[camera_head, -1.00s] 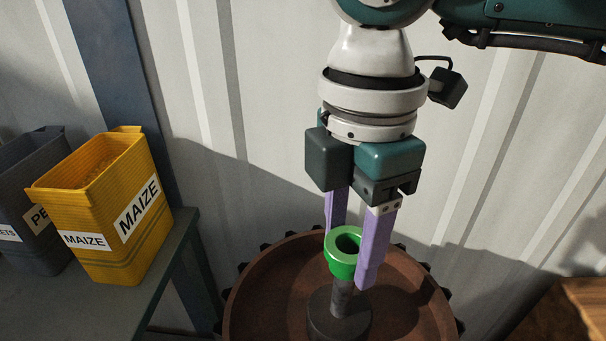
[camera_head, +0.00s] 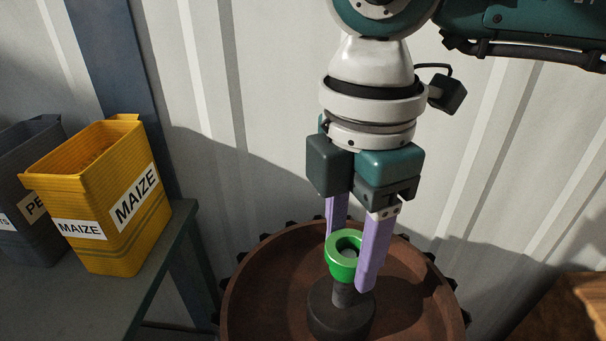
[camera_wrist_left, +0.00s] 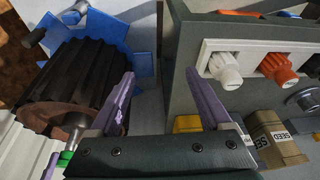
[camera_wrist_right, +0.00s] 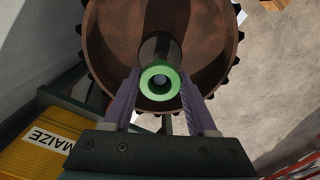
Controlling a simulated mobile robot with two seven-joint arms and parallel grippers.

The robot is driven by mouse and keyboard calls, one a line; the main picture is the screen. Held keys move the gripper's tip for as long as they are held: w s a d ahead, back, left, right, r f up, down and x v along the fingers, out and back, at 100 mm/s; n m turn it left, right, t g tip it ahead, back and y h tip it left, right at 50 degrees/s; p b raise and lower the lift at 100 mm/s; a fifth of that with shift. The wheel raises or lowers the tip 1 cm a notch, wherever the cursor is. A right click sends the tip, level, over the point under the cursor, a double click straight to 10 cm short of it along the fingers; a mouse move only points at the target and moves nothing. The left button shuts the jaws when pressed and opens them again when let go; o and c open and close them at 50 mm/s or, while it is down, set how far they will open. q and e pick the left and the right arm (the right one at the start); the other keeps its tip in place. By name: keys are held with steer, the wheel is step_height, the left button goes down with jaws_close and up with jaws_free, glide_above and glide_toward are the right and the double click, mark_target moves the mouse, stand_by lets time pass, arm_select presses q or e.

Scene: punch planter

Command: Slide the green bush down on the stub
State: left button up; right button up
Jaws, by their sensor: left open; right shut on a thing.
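The green bush (camera_head: 335,269) is a flanged ring, held upright between the purple fingers of my right gripper (camera_head: 352,260), which is shut on it. The stub (camera_head: 343,295) is a grey metal shaft rising from a dark hub (camera_head: 338,318). The bush is around the stub's upper end; a light grey tip shows inside its hole. A length of bare shaft shows below the bush. In the right wrist view, the bush (camera_wrist_right: 147,83) shows the grey tip within its hole. My left gripper (camera_wrist_left: 112,92) is open and empty, away from the bush.
The hub stands in a brown dished wheel (camera_head: 245,300) with black lugs. A yellow maize bin (camera_head: 92,190) and a dark bin (camera_head: 25,215) stand on a bench at left. A panel with white and orange knobs (camera_wrist_left: 275,66) is near my left gripper.

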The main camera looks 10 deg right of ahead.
mark_target(345, 279)
steer(key=shift+f+b, duration=0.95)
steer(key=shift+f, duration=0.4)
steer(key=shift+f+b, duration=1.15)
steer(key=shift+f, duration=0.4)
steer(key=o, duration=1.4)
steer(key=shift+r, duration=0.15)
step_height(345, 279, up, 10)
steer(key=shift+f+p, duration=0.1)
steer(key=shift+p, duration=0.95)
